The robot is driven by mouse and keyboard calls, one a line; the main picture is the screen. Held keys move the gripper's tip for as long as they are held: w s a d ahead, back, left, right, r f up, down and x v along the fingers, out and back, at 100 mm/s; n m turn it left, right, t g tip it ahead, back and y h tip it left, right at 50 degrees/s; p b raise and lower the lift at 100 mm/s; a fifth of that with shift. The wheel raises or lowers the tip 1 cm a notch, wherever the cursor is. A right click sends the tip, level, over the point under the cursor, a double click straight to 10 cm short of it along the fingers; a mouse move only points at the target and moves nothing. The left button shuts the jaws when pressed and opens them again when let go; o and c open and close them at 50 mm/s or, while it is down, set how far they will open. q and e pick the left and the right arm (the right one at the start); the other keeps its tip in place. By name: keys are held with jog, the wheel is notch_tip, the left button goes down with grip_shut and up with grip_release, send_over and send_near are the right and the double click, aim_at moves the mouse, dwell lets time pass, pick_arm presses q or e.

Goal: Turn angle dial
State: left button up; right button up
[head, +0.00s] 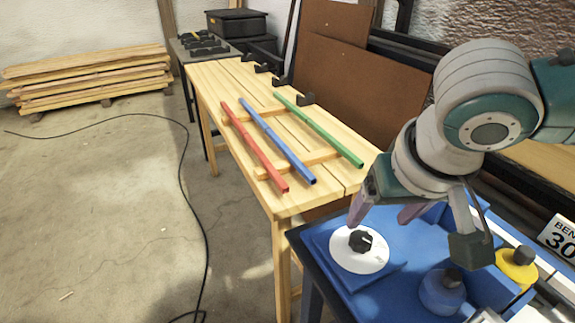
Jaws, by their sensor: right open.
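The angle dial is a white disc (345,259) with a black knob (361,241) at its middle, set on a blue plate of the blue machine at the lower right. My right gripper (385,213) is above and just to the right of the knob. Its fingers are apart, with one finger near the knob's upper left and another to the right. I see no clear contact with the knob. The gripper is empty. My left gripper is not in view.
A yellow round part (517,266) and a blue round part (441,290) stand on the machine to the right. A wooden bench (232,76) bears red (254,147), blue (277,140) and green (318,129) laths. A black cable (187,190) crosses the open floor.

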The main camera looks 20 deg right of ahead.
aim_at(362, 239)
jog(key=b+x, duration=0.3)
jog(key=x, duration=0.5)
jog(key=shift+a+f, duration=0.1)
jog(key=shift+f, duration=0.2)
grip_shut()
